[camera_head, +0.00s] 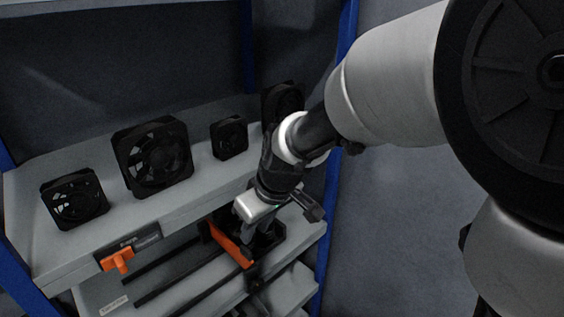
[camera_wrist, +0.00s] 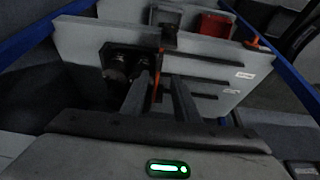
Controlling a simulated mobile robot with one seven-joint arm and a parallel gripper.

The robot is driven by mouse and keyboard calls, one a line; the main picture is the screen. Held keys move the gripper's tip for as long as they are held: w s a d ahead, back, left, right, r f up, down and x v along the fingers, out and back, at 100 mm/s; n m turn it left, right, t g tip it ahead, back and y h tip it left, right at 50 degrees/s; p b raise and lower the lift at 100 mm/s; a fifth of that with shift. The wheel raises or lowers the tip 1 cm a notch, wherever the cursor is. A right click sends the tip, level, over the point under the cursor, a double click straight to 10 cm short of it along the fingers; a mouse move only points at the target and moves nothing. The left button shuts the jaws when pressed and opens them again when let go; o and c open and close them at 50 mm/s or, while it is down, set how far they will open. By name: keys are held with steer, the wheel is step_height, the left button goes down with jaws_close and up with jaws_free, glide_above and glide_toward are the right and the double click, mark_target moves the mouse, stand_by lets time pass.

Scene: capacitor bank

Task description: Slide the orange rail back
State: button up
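The orange rail (camera_head: 228,243) is a narrow strip on a black block (camera_head: 270,240), under the front of the upper shelf. In the wrist view the orange rail (camera_wrist: 157,88) shows as a thin upright strip between my fingers, beside a dark block (camera_wrist: 125,62) with round parts. My gripper (camera_head: 248,238) points down at the rail's right part and hides some of it. In the wrist view my gripper (camera_wrist: 161,78) has its two fingers apart, with the rail in the gap. I cannot tell whether either finger touches it.
Several black fans (camera_head: 153,157) stand on the grey upper shelf (camera_head: 110,215). Dark slots (camera_head: 190,285) run along the lower panel. A blue post (camera_head: 333,190) stands close to my gripper's right. A red box (camera_wrist: 215,25) shows in the wrist view.

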mark_target(246, 250)
steer(key=b+x, duration=0.1)
steer(key=x, duration=0.9)
steer(key=shift+w+a+f+b, duration=0.1)
steer(key=shift+w+f+b, duration=0.1)
steer(key=shift+b, duration=0.1)
jaws_close()
